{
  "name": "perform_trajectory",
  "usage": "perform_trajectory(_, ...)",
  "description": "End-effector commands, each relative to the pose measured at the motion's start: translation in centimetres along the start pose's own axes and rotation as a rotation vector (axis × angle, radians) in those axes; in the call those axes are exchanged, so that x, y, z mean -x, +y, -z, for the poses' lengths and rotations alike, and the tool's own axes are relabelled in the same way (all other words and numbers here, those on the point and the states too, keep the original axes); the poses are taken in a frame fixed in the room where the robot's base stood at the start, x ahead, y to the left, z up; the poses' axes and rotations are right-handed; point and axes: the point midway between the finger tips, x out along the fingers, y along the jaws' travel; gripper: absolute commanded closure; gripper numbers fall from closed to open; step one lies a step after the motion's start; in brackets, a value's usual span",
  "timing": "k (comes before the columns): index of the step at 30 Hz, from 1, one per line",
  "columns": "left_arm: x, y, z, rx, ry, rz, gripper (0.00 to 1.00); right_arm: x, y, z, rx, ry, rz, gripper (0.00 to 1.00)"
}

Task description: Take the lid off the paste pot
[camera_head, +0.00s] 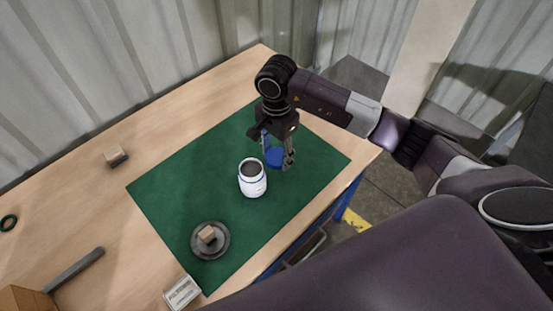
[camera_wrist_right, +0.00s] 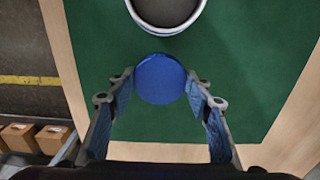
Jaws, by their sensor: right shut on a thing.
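The paste pot (camera_head: 252,180) is a white jar with a blue band, standing upright and uncovered on the green mat (camera_head: 165,195). Its dark grey contents show in its mouth, and part of it also appears at the top of the right wrist view (camera_wrist_right: 168,12). My right gripper (camera_head: 277,160) is shut on the round blue lid (camera_head: 274,157), which is apart from the pot, beyond it and to its right. In the right wrist view the lid (camera_wrist_right: 161,79) sits between the two fingertips. My left gripper is not in view.
A dark round dish (camera_head: 222,250) with a small brown block (camera_head: 207,234) on it is on the mat. Another block (camera_head: 115,155), a green ring (camera_head: 8,222), a grey bar (camera_head: 76,270), a labelled white box (camera_head: 182,292) and a cardboard box (camera_head: 22,300) lie around the mat. The mat's left part is clear.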

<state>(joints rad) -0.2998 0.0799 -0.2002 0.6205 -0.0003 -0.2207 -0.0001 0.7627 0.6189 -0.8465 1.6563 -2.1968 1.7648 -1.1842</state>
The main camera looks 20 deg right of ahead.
Motion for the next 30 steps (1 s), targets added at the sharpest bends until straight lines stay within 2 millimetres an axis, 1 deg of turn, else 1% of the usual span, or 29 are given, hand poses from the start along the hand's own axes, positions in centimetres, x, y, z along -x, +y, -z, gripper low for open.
perform_trajectory(6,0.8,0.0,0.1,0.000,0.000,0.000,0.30,-3.2,0.1,-0.1,-0.001,-0.002,-0.004,0.83)
perform_trajectory(9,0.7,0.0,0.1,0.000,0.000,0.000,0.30,-3.6,0.0,0.0,0.001,0.000,0.000,0.83)
perform_trajectory(14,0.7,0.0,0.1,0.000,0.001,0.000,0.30,-3.6,0.0,0.0,0.001,0.000,0.000,0.83)
perform_trajectory(19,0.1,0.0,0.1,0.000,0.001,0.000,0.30,-4.1,0.0,0.0,0.000,0.001,0.000,0.83)
perform_trajectory(20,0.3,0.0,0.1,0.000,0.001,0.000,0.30,-3.9,0.0,0.0,0.000,0.000,0.000,0.51)
perform_trajectory(21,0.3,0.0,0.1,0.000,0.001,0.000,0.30,-3.9,0.0,0.0,0.000,0.000,0.000,0.46)
perform_trajectory(24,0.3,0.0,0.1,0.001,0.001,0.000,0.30,-3.9,0.0,0.0,0.000,0.000,0.000,0.36)
perform_trajectory(30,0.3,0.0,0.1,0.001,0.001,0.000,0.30,-3.9,0.0,0.0,0.001,0.000,-0.001,0.36)
